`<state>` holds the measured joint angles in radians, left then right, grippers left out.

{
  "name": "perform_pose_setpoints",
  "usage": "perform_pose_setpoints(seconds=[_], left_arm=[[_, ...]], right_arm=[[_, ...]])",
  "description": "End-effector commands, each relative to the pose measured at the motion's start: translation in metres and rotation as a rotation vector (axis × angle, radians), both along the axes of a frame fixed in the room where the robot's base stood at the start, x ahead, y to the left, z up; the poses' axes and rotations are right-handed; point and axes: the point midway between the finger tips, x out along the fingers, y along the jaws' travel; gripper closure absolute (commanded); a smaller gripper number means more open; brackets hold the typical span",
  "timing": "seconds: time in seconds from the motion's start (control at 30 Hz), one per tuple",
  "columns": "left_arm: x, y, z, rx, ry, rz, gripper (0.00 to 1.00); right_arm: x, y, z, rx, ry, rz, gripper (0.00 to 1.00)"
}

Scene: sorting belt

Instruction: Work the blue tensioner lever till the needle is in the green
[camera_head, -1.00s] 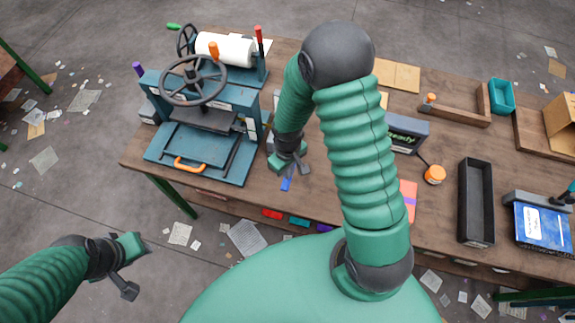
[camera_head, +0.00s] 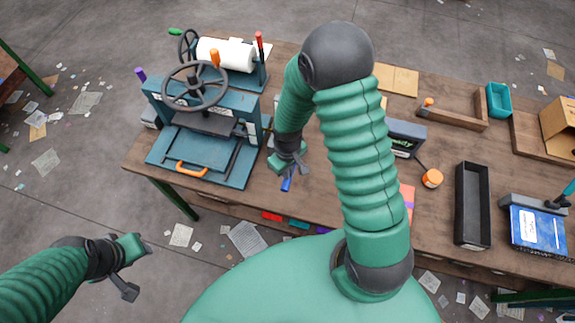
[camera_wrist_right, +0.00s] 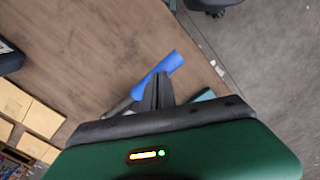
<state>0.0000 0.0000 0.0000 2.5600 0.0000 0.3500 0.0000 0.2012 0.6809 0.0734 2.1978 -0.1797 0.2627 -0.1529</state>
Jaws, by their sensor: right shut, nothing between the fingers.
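The blue lever (camera_head: 287,184) shows just below my right gripper (camera_head: 290,165) in the head view, near the table's front edge. In the right wrist view the blue lever (camera_wrist_right: 160,69) lies across the tips of the gripper (camera_wrist_right: 155,92). The fingers are closed together with nothing between them, at or very near the lever; I cannot tell if they touch it. The tensioner body is mostly hidden behind my right arm. The needle and its green zone are not visible. My left gripper (camera_head: 128,266) hangs open and empty off the table, at lower left.
A teal press with a handwheel (camera_head: 194,86) stands left of my right gripper. A black tray (camera_head: 473,205) and an orange-topped item (camera_head: 432,178) lie to the right.

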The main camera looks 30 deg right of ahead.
Motion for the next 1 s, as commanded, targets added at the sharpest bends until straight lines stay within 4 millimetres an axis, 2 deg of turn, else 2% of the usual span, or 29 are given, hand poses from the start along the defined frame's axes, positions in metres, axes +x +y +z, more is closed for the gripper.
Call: perform_pose_setpoints(seconds=[0.03,0.8,0.9,1.0], left_arm=[[0.000,0.000,0.012,0.000,0.000,0.000,0.64],[0.000,0.000,0.095,0.000,0.000,0.000,0.64],[0.000,0.000,0.100,0.000,0.000,0.000,0.64],[0.000,0.000,0.098,0.000,0.000,0.000,0.64]], right_arm=[[-0.001,0.000,0.012,0.001,0.002,0.000,1.00],[-0.002,0.001,0.104,0.001,0.005,0.001,1.00],[-0.002,0.001,0.110,0.001,0.005,0.001,1.00],[-0.002,0.001,0.108,0.001,0.005,0.001,1.00]])
